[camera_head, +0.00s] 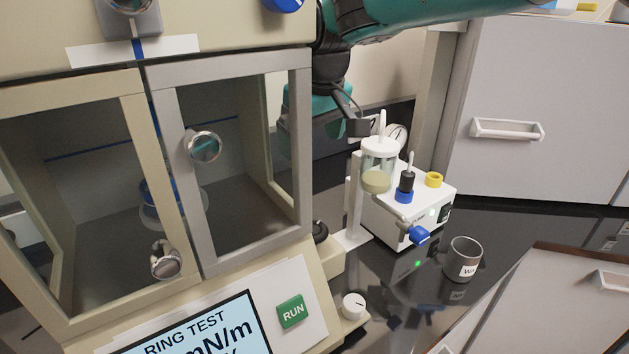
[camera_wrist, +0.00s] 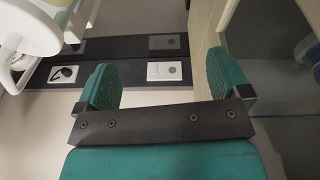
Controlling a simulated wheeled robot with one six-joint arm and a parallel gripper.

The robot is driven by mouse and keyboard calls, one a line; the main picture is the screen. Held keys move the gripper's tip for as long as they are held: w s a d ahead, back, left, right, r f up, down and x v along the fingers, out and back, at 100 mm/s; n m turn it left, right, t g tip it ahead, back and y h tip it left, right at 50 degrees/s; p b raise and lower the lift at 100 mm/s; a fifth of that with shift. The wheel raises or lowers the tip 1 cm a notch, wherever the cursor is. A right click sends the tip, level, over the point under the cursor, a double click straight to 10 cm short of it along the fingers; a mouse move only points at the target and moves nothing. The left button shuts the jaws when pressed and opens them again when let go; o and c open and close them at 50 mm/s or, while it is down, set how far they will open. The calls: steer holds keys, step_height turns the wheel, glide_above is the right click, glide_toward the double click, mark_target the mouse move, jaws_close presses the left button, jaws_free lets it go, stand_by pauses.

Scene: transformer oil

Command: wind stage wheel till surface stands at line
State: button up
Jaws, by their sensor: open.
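The ring-test cabinet (camera_head: 230,68) stands at left with both glass-paned doors shut. A blue-tinted vessel (camera_head: 158,192) shows dimly behind the panes; I cannot tell where its surface stands against a line. A dark round knob (camera_head: 320,231) sits on the cabinet's lower right side and a white knob (camera_head: 353,306) on a ledge below it; I cannot tell which is the stage wheel. My gripper (camera_head: 312,105) hangs beside the cabinet's right side, above the dark knob, its fingers mostly hidden. In the wrist view my gripper (camera_wrist: 162,85) has its two teal fingers wide apart, with nothing between them.
A white device (camera_head: 400,215) with a glass jar (camera_head: 378,170) and coloured caps stands just right of my gripper. The RUN button (camera_head: 291,311) is on the front panel. Bench between cup and cabinet is mostly clear.

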mark_target(315, 229)
steer(key=f+n+g, duration=0.1)
steer(key=f+n, duration=0.1)
steer(key=f, duration=0.4)
steer(key=f+n+h+p, duration=0.1)
steer(key=f+n, duration=0.1)
steer(key=f, duration=0.4)
steer(key=f+n+g+p, duration=0.1)
steer(key=f+n, duration=0.1)
steer(key=f, duration=0.5)
steer(key=shift+s+d+f+g, duration=0.1)
steer(key=shift+s+d+g, duration=0.1)
steer(key=shift+g, duration=0.1)
steer(key=shift+c, duration=0.2)
steer(key=c, duration=0.9)
